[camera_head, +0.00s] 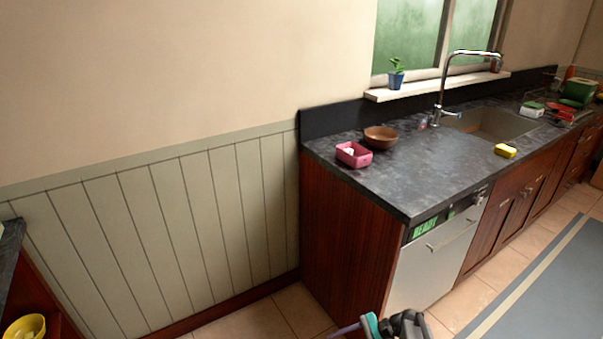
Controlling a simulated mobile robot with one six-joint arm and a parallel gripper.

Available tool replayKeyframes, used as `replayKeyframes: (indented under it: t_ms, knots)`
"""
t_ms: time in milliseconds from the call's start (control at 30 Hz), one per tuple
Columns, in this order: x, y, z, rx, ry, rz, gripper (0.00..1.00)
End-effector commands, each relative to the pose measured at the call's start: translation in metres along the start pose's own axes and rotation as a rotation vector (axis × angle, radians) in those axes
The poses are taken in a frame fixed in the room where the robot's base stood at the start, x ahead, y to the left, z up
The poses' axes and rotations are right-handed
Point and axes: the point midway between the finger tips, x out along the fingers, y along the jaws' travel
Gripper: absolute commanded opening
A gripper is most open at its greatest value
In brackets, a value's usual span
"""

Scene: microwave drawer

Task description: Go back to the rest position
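Part of my arm shows at the bottom edge of the head view, in front of the dishwasher (433,262). The end of it, my gripper (368,326), is small and cut off by the frame. It shows a teal piece, a thin purple piece and dark links. I cannot tell whether its fingers are open or shut, or whether it holds anything. It appears low, near floor level in the picture, apart from the countertop.
The dark countertop (410,180) holds a pink container (353,155), a brown bowl (381,138) and a yellow sponge (505,151) near the sink (490,124). A yellow bowl (25,327) sits in a shelf at lower left. Tiled floor (265,318) lies open between.

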Motion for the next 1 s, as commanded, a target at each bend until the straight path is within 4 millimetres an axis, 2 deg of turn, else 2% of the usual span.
replayKeyframes:
  t_ms: [33,200,333,467,600,733,833,1000]
  knots:
    - [0.021,0.018,0.009,-0.008,0.007,0.056,0.48]
    - [0.07,0.077,0.022,-0.056,0.046,0.244,0.48]
    - [0.096,0.13,0.033,-0.114,0.083,0.405,0.48]
    - [0.107,0.184,0.041,-0.19,0.125,0.573,0.48]
    - [0.101,0.235,0.045,-0.288,0.172,0.745,0.48]
    - [0.08,0.27,0.044,-0.387,0.219,0.886,0.48]
    - [0.058,0.286,0.039,-0.465,0.257,0.979,0.48]
    - [0.03,0.292,0.027,-0.592,0.303,1.098,0.48]
